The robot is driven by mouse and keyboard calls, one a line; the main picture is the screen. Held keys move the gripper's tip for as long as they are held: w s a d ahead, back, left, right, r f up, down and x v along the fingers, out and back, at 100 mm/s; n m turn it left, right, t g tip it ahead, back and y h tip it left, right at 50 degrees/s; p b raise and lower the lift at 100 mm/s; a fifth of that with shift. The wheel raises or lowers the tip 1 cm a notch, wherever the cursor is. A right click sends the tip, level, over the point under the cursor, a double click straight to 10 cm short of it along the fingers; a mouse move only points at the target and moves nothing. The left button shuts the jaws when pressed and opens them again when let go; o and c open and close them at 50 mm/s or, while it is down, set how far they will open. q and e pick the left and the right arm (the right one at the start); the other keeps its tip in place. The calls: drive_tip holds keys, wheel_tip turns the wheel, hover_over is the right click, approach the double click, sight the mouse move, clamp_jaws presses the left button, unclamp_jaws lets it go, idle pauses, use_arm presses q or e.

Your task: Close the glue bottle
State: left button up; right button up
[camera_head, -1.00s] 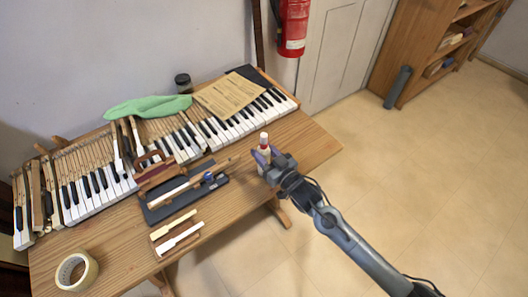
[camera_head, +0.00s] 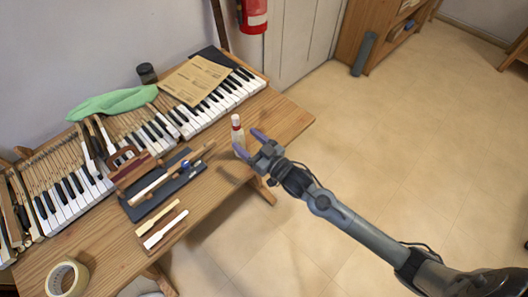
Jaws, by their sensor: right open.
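The glue bottle (camera_head: 237,136) is small and white with a red band and a pale tip. It stands upright near the right end of the table. I cannot tell whether its top is closed. My right gripper (camera_head: 251,143) is open and empty, its two purple-tipped fingers pointing toward the bottle from the right. The bottle seems just beyond the fingertips, with one finger close to its lower part. Whether they touch is unclear. My left gripper is not in view.
The wooden table (camera_head: 280,118) holds piano keys (camera_head: 72,190), a green cloth (camera_head: 112,103), a paper sheet (camera_head: 195,80), a dark tray (camera_head: 165,186) with tools and a small blue item (camera_head: 185,164), and a tape roll (camera_head: 68,278). A dark jar (camera_head: 147,73) stands at the back.

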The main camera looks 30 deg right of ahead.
drive_tip(key=v, duration=0.7)
drive_tip(key=shift+p, duration=0.45)
drive_tip(key=shift+s, duration=0.15)
drive_tip(key=s+f+g+h, duration=0.1)
drive_tip(key=s+f+g, duration=0.2)
drive_tip(key=s, duration=0.4)
drive_tip(key=s+f+g+h, duration=0.2)
drive_tip(key=s+g, duration=0.4)
drive_tip(key=s, duration=0.2)
drive_tip(key=s+f+m+g+h, duration=0.1)
drive_tip(key=s+f+g, duration=0.2)
drive_tip(key=s, duration=0.4)
drive_tip(key=shift+s+d+f+g+h, duration=0.25)
drive_tip(key=shift+s+f+g+h, duration=0.15)
drive_tip(key=shift+g, duration=0.5)
drive_tip(key=shift+r, duration=0.2)
